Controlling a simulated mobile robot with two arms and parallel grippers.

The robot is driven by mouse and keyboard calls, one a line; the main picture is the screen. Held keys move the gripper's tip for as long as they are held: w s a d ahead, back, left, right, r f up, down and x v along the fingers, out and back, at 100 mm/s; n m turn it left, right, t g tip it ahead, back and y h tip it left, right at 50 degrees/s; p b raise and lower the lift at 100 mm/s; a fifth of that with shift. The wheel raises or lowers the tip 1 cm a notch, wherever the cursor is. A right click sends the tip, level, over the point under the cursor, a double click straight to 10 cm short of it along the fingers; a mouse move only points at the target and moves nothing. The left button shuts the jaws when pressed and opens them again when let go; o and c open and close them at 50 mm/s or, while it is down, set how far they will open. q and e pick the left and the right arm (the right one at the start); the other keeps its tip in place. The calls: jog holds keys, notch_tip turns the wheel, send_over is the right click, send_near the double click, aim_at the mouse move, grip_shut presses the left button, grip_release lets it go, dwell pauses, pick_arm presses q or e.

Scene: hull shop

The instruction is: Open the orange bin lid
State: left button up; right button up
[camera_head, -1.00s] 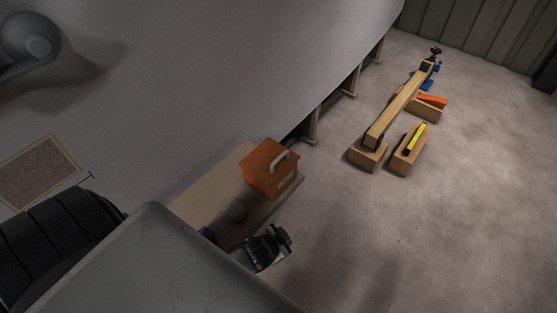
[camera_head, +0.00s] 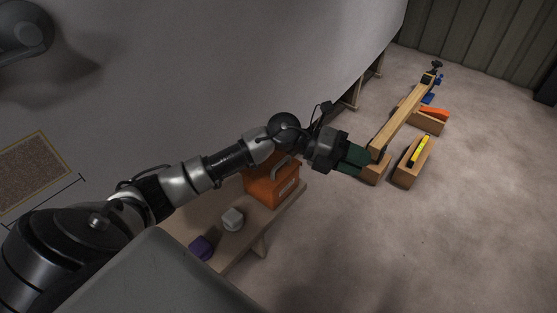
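The orange bin (camera_head: 266,190) stands on a low wooden bench (camera_head: 212,234) beside the grey hull. Its lid is shut, with a pale handle (camera_head: 287,165) on top. My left arm reaches across the view from the lower left and covers part of the bin's top. My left gripper (camera_head: 361,158) is beyond the bin to its right, in front of the wooden beam's near end. Dark green fingers show, but whether they are open or shut is unclear. My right gripper is not in view.
A grey block (camera_head: 232,219) and a purple object (camera_head: 201,247) sit on the bench left of the bin. A long wooden beam (camera_head: 402,118) rests on blocks at the right, beside a block with a yellow level (camera_head: 420,151). The floor at lower right is clear.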

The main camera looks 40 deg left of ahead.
pick_arm(q)
jog(key=a+f+m+g+y, duration=0.25)
jog(key=a+y, duration=0.35)
jog(key=a, duration=0.3)
notch_tip(320, 180, up, 2)
jog(key=n+g+y, duration=0.1)
jog(key=g+y, duration=0.1)
jog(key=y, duration=0.5)
send_over(278, 159)
jog(key=s, duration=0.4)
jog(key=d+f, duration=0.1)
jog(key=f, duration=0.2)
jog(key=d+f, duration=0.1)
jog(key=f, duration=0.2)
jog(key=d+f+b, duration=0.1)
jog(key=f, duration=0.2)
jog(key=shift+f, duration=0.4)
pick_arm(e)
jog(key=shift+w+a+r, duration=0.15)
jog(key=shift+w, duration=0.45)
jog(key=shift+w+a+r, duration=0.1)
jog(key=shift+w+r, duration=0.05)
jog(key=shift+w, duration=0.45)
pick_arm(q)
grip_shut()
